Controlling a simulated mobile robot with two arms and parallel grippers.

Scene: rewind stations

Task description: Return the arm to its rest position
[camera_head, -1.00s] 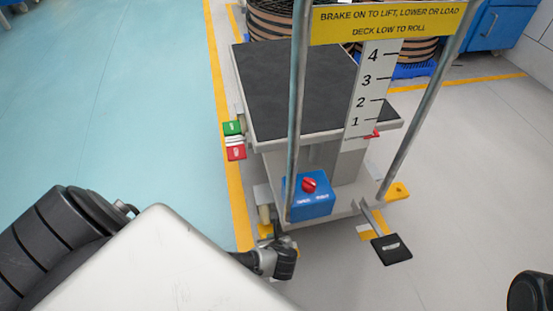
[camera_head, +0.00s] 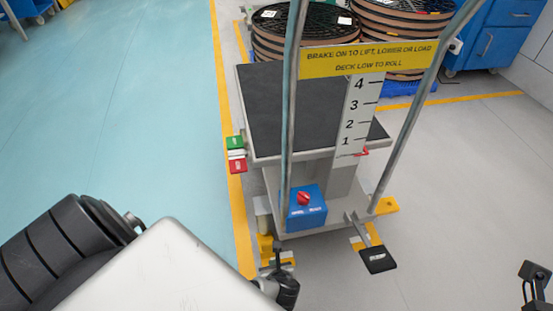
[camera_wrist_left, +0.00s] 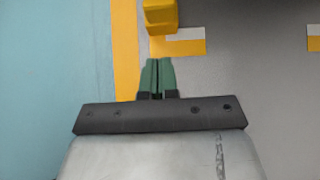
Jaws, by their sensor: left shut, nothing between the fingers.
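My left gripper (camera_wrist_left: 157,78) shows in the left wrist view with its two green fingers shut together and nothing between them. In the head view, the dark end of my left arm (camera_head: 284,288) is low in the middle, just in front of the lift cart's near left foot. My pale arm link hides part of the floor there. A dark end part of my right arm (camera_head: 536,285) shows at the right edge; its fingers are not clear.
Reels (camera_head: 270,30) stand behind. Floor is clear at left and right.

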